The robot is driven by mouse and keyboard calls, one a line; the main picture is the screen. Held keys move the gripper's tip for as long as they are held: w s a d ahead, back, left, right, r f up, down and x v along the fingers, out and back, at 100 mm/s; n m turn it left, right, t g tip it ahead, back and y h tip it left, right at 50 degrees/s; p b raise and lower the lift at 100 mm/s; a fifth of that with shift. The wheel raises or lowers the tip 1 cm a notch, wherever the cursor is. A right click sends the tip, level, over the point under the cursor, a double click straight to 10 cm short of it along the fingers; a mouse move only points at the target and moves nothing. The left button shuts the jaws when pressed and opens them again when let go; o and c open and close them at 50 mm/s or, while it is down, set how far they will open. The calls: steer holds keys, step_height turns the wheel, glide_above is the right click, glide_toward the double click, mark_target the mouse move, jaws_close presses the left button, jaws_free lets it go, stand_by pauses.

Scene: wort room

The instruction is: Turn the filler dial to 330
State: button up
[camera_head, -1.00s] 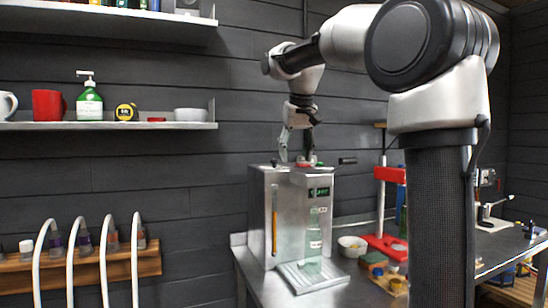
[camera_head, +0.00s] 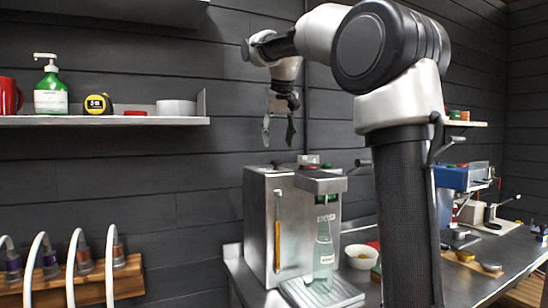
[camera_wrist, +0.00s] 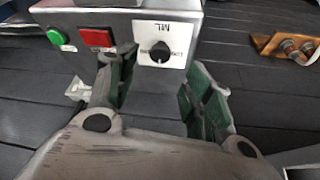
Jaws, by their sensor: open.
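The filler (camera_head: 258,215) is a steel box machine on the bench, with a clear bottle (camera_head: 323,250) standing under its front head. In the wrist view the filler dial (camera_wrist: 160,52) is a small black knob on a white plate marked "ML", which appears upside down. Its setting is too small to read. My gripper (camera_head: 279,140) hangs above the filler's top, apart from it. In the wrist view my gripper (camera_wrist: 165,82) is open and empty, and the dial appears between and beyond its green-padded fingertips.
A red button (camera_wrist: 96,38) and a green button (camera_wrist: 57,37) sit beside the dial. A white bowl (camera_head: 361,257) stands right of the filler. A wall shelf (camera_head: 130,121) with a soap bottle and tape is at left. White hoses hang below it.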

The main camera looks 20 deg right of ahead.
mark_target(276, 165)
steer(key=x, duration=0.6)
steer(key=shift+w+f, duration=0.1)
steer(key=shift+f, duration=0.3)
steer(key=shift+c, duration=0.4)
steer(key=c, duration=0.9)
